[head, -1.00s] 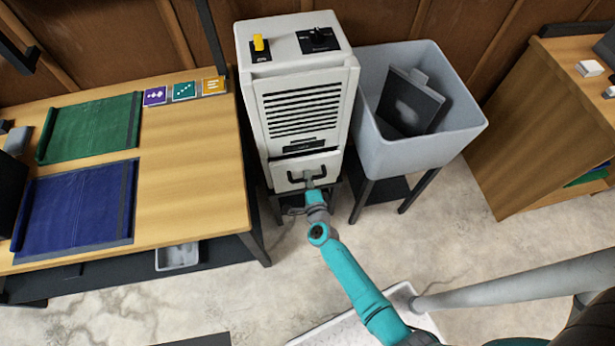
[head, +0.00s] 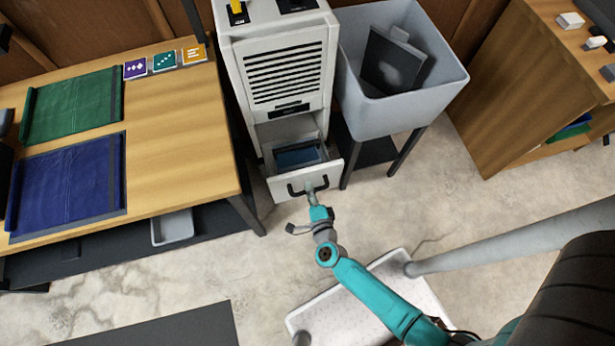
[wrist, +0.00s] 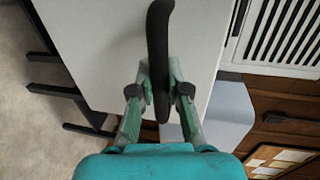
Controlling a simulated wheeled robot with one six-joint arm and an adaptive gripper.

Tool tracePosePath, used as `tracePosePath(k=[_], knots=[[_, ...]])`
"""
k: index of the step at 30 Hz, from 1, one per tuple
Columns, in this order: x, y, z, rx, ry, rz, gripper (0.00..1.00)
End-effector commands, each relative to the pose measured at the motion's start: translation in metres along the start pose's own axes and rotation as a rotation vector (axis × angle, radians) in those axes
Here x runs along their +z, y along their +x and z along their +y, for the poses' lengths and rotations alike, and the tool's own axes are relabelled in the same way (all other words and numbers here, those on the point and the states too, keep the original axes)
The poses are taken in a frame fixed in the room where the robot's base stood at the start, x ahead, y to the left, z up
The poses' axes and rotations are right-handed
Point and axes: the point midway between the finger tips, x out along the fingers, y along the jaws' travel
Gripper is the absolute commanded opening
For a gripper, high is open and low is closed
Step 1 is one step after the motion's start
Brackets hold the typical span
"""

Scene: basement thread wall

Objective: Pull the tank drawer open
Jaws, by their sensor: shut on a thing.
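The tank drawer (head: 337,174) is at the bottom of the light grey machine (head: 285,70) and stands pulled out, with its inside showing. Something blue and dark, like a tank with liquid (head: 299,155), lies inside it. My gripper (head: 313,191) is at the drawer front, on the black handle (head: 294,191). In the wrist view my gripper (wrist: 160,88) has its two fingers closed on either side of the black handle (wrist: 158,35). The pale drawer front (wrist: 100,40) fills much of that view. Part of the handle is hidden by the fingers.
A wooden table (head: 185,115) with green and blue cloths stands left of the machine. A grey basin (head: 405,110) on dark legs stands close on the right, with a dark panel in it. A wooden cabinet (head: 520,90) is farther right. Bare concrete floor lies before the drawer.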

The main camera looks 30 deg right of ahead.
Motion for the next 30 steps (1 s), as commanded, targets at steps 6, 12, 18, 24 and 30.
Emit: tracePosePath(k=[6,12,18,24,30], knots=[[0.0,-0.002,0.001,0.002,-0.001,-0.001,0.0],[0.0,-0.002,0.001,0.002,-0.001,-0.001,0.2],[0.0,-0.002,0.001,0.001,0.0,-0.001,0.41],[0.0,-0.002,0.001,0.001,0.0,-0.001,0.41],[0.001,-0.018,0.001,0.001,-0.001,-0.004,0.41]])
